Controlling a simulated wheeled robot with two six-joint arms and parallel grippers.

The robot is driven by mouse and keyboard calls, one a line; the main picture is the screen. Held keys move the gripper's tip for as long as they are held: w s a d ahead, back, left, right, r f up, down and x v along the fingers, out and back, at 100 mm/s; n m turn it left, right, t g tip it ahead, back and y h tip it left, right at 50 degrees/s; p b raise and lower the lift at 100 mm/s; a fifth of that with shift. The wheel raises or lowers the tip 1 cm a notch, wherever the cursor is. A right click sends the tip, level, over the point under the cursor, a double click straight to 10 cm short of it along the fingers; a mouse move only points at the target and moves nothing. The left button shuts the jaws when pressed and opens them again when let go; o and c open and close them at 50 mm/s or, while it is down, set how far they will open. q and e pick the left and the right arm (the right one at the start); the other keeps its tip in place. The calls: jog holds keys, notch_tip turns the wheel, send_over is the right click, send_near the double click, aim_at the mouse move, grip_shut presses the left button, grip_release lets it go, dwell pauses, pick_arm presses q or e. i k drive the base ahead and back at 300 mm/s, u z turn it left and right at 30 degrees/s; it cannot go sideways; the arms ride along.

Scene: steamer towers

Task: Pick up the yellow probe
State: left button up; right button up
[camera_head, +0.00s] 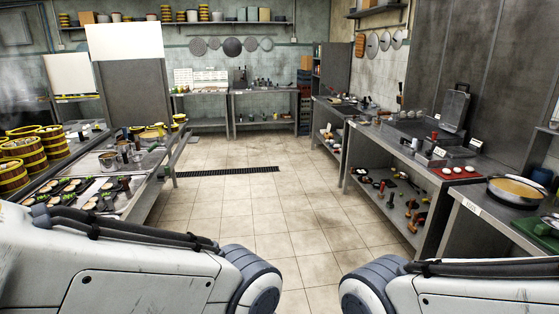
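I cannot make out a yellow probe in the head view; at this distance the small items on the benches are too small to tell apart. Small mixed items, some with yellow parts, lie on the left bench (150,185). Other small items sit on the right bench (345,160) and its lower shelf. Parts of both my arms show along the bottom edge, but neither gripper is in view.
Stacked steamers (22,150) with yellow bands stand at the far left. A wide pan (515,190) and a green board (537,236) are on the near right counter. A dark floor drain (228,171) crosses the tiles. The middle aisle floor (260,210) is clear.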

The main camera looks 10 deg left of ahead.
aim_at(159, 125)
jog(key=z, duration=0.1)
jog(key=i, duration=4.05)
jog(key=u, duration=0.55)
jog(key=i, duration=1.7)
jog(key=u, duration=1.7)
jog(key=i, duration=1.15)
jog(key=u, duration=0.85)
jog(key=i, duration=0.4)
jog(key=u, duration=0.1)
